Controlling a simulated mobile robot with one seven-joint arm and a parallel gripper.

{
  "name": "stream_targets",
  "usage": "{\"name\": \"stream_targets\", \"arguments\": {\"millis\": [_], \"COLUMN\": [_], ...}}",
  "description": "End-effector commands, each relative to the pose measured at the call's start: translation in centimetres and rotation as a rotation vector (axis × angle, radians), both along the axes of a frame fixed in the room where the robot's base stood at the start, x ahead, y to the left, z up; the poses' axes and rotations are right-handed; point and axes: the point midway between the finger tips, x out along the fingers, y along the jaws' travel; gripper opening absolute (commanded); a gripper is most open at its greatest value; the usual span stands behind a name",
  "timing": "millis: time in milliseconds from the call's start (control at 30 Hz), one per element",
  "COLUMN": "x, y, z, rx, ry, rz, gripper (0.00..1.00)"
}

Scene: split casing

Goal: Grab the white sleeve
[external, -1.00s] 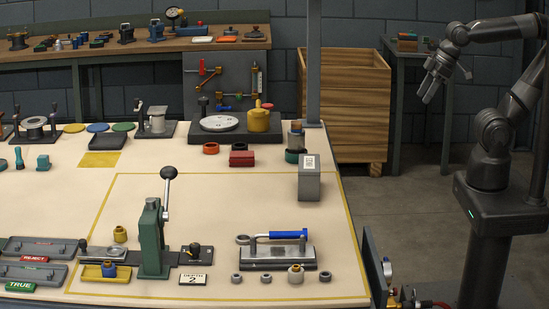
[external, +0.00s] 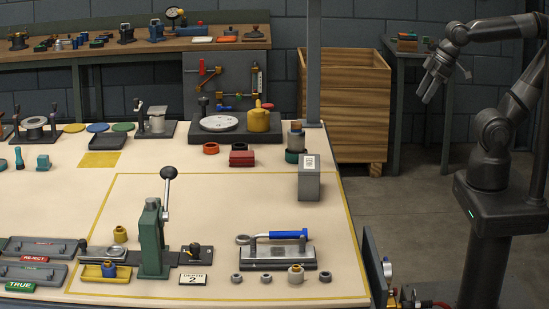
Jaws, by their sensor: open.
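My gripper (external: 428,97) is at the upper right, in the air beyond the table's right edge, far from this piece. It is open and empty, with its fingers pointing down.
A grey fixture with a blue-handled tool (external: 284,236) lies just behind the row. A green lever press (external: 152,240) stands to the left. A grey box (external: 309,180) stands near the right edge. The yellow-outlined area's middle is clear.

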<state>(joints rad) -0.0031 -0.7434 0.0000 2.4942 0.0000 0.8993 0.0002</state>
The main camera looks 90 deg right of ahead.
Motion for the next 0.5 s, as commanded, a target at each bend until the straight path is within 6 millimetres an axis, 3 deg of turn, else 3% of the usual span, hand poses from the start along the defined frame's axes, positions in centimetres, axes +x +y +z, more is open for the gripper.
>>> {"name": "stream_targets", "arguments": {"millis": [167, 500], "x": [3.0, 14.0], "y": [1.1, 7.0], "z": [1.3, 3.7], "rx": [-0.001, -0.005], "ry": [0.01, 0.032], "rz": [0.039, 0.172], "gripper": [0.59, 0.59]}}
